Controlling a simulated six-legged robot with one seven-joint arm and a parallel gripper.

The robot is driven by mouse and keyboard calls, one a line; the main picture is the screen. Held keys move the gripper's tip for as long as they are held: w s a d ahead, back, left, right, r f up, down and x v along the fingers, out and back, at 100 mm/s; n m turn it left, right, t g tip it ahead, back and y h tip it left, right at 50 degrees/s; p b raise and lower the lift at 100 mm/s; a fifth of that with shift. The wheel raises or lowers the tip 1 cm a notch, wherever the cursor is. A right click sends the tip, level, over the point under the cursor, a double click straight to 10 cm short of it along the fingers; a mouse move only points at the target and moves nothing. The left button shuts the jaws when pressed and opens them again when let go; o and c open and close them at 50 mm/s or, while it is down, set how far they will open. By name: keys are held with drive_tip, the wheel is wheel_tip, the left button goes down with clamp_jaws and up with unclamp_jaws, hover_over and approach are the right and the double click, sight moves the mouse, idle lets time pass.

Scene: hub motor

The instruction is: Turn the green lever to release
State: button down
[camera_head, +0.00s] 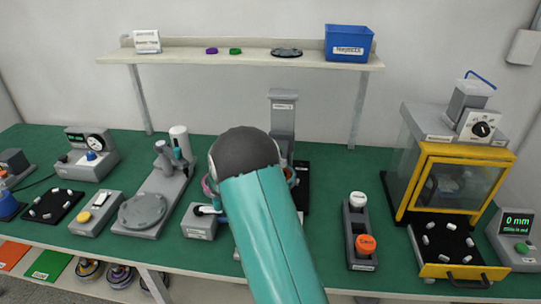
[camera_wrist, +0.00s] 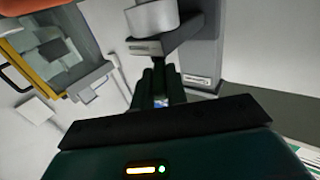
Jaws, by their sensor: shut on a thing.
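I cannot make out a green lever in either view. My arm covers the middle of the bench in the head view, and my gripper is hidden behind it. In the wrist view the dark fingers of my gripper (camera_wrist: 160,88) are close together. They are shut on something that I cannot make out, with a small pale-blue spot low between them. They are just below a light grey cylinder on a grey bracket (camera_wrist: 155,45), beside a grey column (camera_wrist: 195,55). A grey column with a label (camera_head: 283,112) rises behind my arm in the head view.
A yellow-framed cabinet (camera_head: 462,150) with a drawer of white pieces (camera_head: 450,240) stands at the right. A box with an orange button (camera_head: 365,244) stands nearer. Devices fill the left bench. A shelf with a blue bin (camera_head: 348,44) spans the back.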

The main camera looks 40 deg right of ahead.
drive_tip(key=c, duration=1.6)
unclamp_jaws()
drive_tip(key=shift+w+d+r, duration=0.1)
drive_tip(key=shift+d+r, duration=0.05)
drive_tip(key=shift+r, duration=0.15)
drive_tip(key=shift+o, duration=1)
drive_tip(key=shift+f, duration=0.15)
drive_tip(key=s+a, duration=0.1)
drive_tip(key=a, duration=0.6)
drive_tip(key=shift+s+a, duration=0.25)
